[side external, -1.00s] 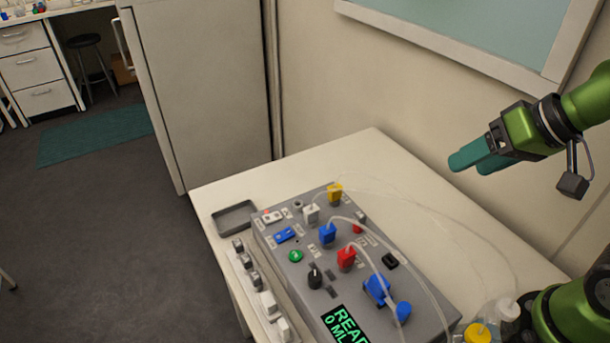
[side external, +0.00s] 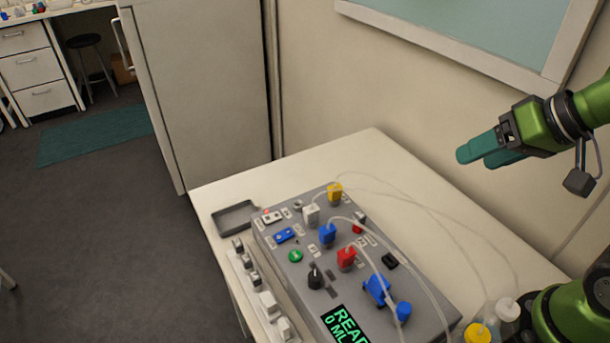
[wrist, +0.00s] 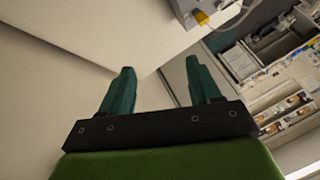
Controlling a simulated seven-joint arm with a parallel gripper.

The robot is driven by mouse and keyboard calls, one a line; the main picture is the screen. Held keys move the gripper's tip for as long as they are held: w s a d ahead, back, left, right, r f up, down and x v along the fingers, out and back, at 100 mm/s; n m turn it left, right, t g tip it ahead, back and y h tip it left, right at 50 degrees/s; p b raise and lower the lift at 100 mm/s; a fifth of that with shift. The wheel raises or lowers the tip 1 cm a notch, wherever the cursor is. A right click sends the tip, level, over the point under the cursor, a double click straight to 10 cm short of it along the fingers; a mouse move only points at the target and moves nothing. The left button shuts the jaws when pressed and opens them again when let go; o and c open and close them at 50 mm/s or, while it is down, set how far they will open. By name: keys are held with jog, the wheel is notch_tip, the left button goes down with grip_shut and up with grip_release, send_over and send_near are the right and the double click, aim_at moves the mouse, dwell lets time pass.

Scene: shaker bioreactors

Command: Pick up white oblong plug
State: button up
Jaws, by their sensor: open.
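A white plug (side external: 311,214) stands upright in the top of the grey bioreactor box (side external: 318,268), near its far left end. Other white blocks (side external: 268,304) sit in a narrow rack along the box's left side; I cannot tell from their shape which white piece is the oblong plug. My gripper (side external: 476,157) is open and empty, high above the table's right side and well away from the white pieces. In the wrist view its two teal fingers (wrist: 160,68) are spread with nothing between them, and no white plug can be made out.
Yellow (side external: 334,193), blue (side external: 327,235) and red (side external: 346,259) plugs with clear tubes crowd the box. The tubes loop right toward bottles (side external: 478,334). A shallow grey tray (side external: 235,216) lies at the table's left. The table's back is clear beside the wall.

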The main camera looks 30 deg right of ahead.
jog(key=shift+c, duration=0.4)
jog(key=n+g+h, duration=0.2)
jog(key=n+g, duration=0.3)
jog(key=g, duration=0.2)
send_over(311, 208)
notch_tip(311, 208, down, 2)
notch_tip(311, 208, up, 2)
jog(key=m, duration=0.1)
notch_tip(311, 208, down, 11)
jog(key=shift+w+a, duration=0.1)
jog(key=shift+a, duration=0.05)
notch_tip(311, 208, down, 6)
jog(key=shift+r, duration=0.2)
